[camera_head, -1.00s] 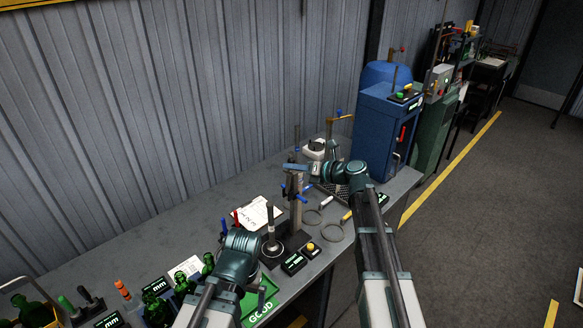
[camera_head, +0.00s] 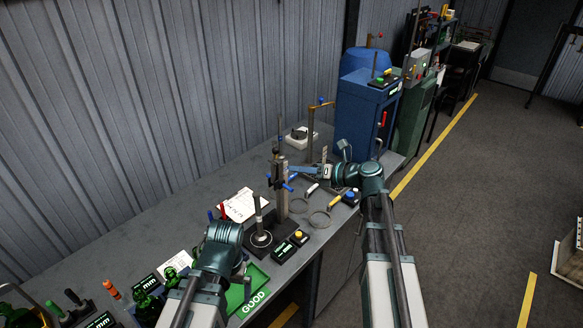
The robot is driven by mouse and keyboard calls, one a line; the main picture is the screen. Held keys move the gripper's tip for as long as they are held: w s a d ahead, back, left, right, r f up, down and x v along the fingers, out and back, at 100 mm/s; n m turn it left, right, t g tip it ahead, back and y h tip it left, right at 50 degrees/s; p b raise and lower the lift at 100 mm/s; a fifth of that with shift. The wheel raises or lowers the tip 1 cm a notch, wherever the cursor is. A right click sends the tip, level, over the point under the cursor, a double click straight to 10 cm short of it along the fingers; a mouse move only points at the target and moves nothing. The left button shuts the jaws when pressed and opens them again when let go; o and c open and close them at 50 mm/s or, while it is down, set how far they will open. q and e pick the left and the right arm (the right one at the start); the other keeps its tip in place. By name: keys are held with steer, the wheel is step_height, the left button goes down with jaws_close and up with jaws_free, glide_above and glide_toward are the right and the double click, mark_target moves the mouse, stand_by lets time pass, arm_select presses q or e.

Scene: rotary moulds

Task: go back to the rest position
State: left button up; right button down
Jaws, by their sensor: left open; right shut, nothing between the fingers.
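My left gripper (camera_head: 222,250) is at the lower middle-left, over the front part of the bench. My own wrist hides most of its fingers; it is open, and I see nothing held in it. My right gripper (camera_head: 308,173) points left across the bench, close to the upright gauge stand (camera_head: 282,190). It is shut with nothing in it. Whether it touches the stand cannot be told from this view.
The grey bench (camera_head: 150,230) carries a clipboard (camera_head: 238,205), a green GOOD tray (camera_head: 247,290), ring gauges (camera_head: 320,219) and green bottles (camera_head: 147,305). A blue machine (camera_head: 362,110) stands beyond the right arm. Open floor (camera_head: 470,190) lies to the right.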

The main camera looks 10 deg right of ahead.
steer(key=shift+a, duration=0.1)
stand_by(0.3)
steer(key=s+a+f+n+g+h+b, duration=0.2)
steer(key=s+a+f+n+g+b, duration=0.15)
steer(key=s+a+f+n, duration=0.35)
steer(key=s+a+f+n+g+h+b, duration=0.1)
steer(key=s+a+f+n+g+b, duration=0.1)
steer(key=s+a+f+n+g, duration=0.55)
steer(key=s+d+f+n+h+b, duration=0.1)
steer(key=s+f+n+h, duration=0.3)
steer(key=n, duration=0.7)
steer(key=s+d+f+n+h+b, duration=0.1)
steer(key=s+f+n+h+b, duration=0.3)
steer(key=s+f+n, duration=0.3)
steer(key=f+n+h, duration=0.1)
steer(key=n, duration=0.4)
steer(key=shift+s+d+f+t+h, duration=0.2)
steer(key=shift+d+t+h, duration=0.1)
steer(key=shift+d+t, duration=0.1)
